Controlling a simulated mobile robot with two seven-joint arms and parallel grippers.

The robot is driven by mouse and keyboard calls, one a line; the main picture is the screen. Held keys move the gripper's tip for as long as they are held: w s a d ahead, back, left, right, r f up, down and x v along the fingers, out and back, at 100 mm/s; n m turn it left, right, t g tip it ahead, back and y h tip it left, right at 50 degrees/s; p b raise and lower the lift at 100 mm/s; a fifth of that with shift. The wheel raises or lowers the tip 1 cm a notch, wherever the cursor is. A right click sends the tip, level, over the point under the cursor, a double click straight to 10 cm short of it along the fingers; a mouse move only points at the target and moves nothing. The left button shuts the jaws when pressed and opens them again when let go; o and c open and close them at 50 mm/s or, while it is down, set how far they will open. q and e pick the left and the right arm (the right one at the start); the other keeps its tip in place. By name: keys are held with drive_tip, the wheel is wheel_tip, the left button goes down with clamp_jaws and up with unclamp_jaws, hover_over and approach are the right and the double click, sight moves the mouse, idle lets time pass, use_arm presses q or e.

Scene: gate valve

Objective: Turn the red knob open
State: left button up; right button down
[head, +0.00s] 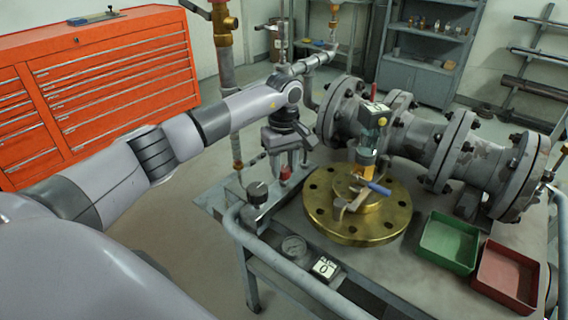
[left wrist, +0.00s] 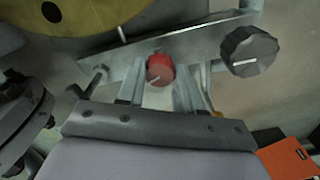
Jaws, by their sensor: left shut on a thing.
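The lower part of the knob is hidden. My right gripper is in neither view.
A black knob (head: 257,191) is on the same plate, close to the red one. A brass flange (head: 330,226) with a blue-handled valve (head: 379,188) stands to the right, before grey flanged pipework (head: 408,130). Green (head: 449,243) and red (head: 506,272) trays lie at the right.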

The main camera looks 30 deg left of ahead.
use_arm(q)
drive_tip(key=n, duration=0.3)
drive_tip(key=shift+r+n, duration=0.15)
drive_tip(key=shift+n, duration=0.25)
drive_tip(key=n+p, duration=0.1)
drive_tip(key=n, duration=0.2)
drive_tip(key=shift+n, duration=0.3)
drive_tip(key=n+p, duration=0.1)
drive_tip(key=n, duration=0.5)
drive_tip(key=shift+n, duration=0.3)
drive_tip(key=o, duration=1)
drive_tip(key=shift+o, duration=0.2)
